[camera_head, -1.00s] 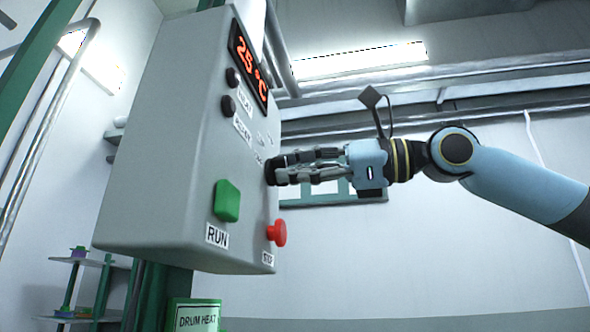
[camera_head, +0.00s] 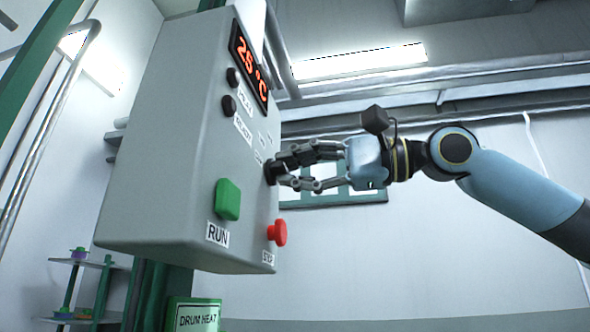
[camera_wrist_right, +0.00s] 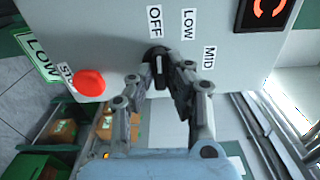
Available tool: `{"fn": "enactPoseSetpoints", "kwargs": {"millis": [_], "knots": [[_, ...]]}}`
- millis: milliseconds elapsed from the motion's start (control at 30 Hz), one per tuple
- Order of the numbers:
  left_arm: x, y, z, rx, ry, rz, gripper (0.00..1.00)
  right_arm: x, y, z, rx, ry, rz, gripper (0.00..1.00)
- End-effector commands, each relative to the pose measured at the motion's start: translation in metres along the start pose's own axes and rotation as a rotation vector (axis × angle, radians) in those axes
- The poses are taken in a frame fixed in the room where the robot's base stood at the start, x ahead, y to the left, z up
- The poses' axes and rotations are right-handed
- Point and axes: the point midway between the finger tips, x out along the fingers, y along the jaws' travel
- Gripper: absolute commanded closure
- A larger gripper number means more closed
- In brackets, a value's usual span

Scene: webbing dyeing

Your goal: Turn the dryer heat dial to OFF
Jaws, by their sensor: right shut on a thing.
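The dryer's grey control box (camera_head: 175,150) fills the left of the head view. The black heat dial (camera_head: 270,172) sits on its right-hand face, partly hidden by my fingers. My right gripper (camera_head: 283,172) is shut on the dial. In the wrist view the dial (camera_wrist_right: 152,54) lies between the two fingertips of my right gripper (camera_wrist_right: 158,72). A pale mark on the dial is roughly in line with the OFF label (camera_wrist_right: 155,20). The LOW label (camera_wrist_right: 188,24) and MID label (camera_wrist_right: 209,57) are to its right. My left gripper is not in view.
A green RUN button (camera_head: 227,199) and a red stop button (camera_head: 278,232) are below the dial. A display (camera_head: 249,66) reads 25 °C. A green DRUM HEAT sign (camera_head: 194,316) is under the box.

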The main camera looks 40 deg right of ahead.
Motion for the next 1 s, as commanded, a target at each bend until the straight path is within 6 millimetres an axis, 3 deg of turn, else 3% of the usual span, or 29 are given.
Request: {"fn": "enactPoseSetpoints", "kwargs": {"millis": [667,700,833,1000], "knots": [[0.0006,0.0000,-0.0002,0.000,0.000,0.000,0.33,0.0002,0.0016,0.0003,-0.072,0.000,0.004,1.00],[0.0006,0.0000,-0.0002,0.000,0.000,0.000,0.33,0.0002,0.0016,0.0003,-0.072,0.000,0.004,0.83],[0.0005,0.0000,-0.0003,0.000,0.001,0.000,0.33,0.0002,0.0012,0.0003,-0.071,0.000,0.003,0.66],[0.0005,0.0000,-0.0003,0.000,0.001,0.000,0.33,0.0001,0.0007,0.0001,-0.070,0.000,0.002,0.63]]}}
